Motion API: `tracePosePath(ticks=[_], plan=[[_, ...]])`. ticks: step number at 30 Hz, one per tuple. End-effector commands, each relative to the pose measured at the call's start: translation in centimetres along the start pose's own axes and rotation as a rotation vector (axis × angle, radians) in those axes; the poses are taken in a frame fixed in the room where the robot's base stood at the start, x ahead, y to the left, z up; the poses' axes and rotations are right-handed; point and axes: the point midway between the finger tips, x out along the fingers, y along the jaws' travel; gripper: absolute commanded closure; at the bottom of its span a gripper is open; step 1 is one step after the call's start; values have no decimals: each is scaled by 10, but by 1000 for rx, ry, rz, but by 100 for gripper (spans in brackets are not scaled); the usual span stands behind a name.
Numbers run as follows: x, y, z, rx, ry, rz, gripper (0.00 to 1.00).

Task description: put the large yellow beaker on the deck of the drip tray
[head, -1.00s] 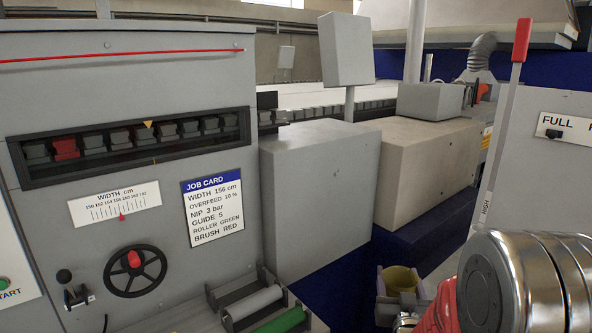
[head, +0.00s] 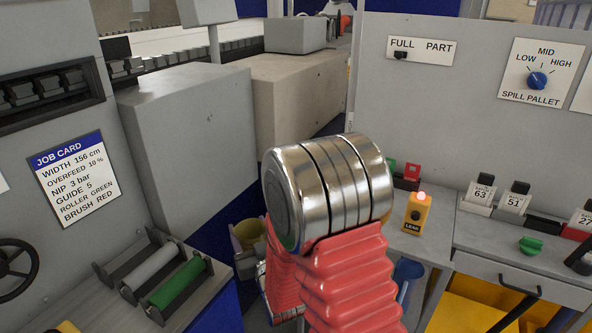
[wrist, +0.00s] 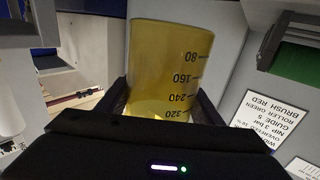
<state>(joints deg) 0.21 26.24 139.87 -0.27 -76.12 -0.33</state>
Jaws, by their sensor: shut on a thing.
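The large yellow beaker (wrist: 165,65) is see-through, with black marks from 80 to 320. It fills the middle of the wrist view, between the two dark fingers of my gripper (wrist: 160,100), which is shut on it. In the head view the yellow beaker (head: 248,233) shows in part to the left of my arm, low in front of the dark blue base. My gripper (head: 262,265) is mostly hidden there behind my silver and red arm. I cannot make out the drip tray for certain in either view.
A rack with a grey roller (head: 150,268) and a green roller (head: 175,285) lies at the left. A bench at the right holds an orange device (head: 417,212) with a lit red lamp. A blue container (head: 407,272) shows right of my arm. Grey machine housings (head: 190,140) stand behind.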

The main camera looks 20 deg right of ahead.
Motion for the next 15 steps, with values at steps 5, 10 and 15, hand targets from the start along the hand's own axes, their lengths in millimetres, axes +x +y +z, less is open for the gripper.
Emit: tracePosePath(ticks=[5,10,15], plan=[[2,6,-4,2,2,7,63],[9,31,-19,10,6,40,63],[17,78,-46,20,10,99,63]])
